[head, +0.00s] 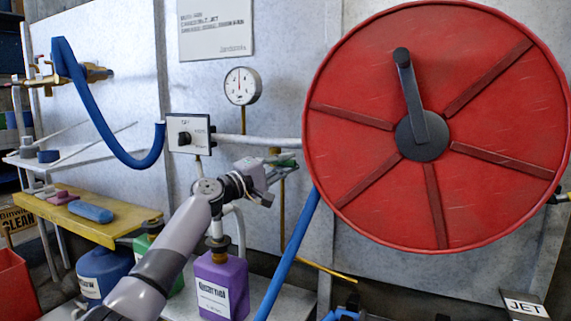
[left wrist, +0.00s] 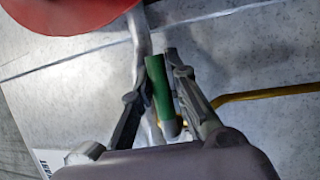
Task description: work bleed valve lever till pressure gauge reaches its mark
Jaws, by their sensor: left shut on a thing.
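The bleed valve lever has a green grip, which shows in the left wrist view (left wrist: 159,86) between the two fingers of my left gripper (left wrist: 164,78). In the head view my left gripper (head: 274,167) is at the pipework left of the red reel, shut on the green lever, and partly hides it. The round white pressure gauge (head: 241,86) is on the wall above. Its needle appears to point roughly straight up; the mark is too small to read. My right gripper is not in view.
A large red reel (head: 350,75) with a dark crank (head: 410,100) stands to the right. A blue hose (head: 290,250) runs down beside it. A white control box (head: 190,134) is left of the pipe. Purple (head: 222,280) and blue (head: 100,270) containers stand below.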

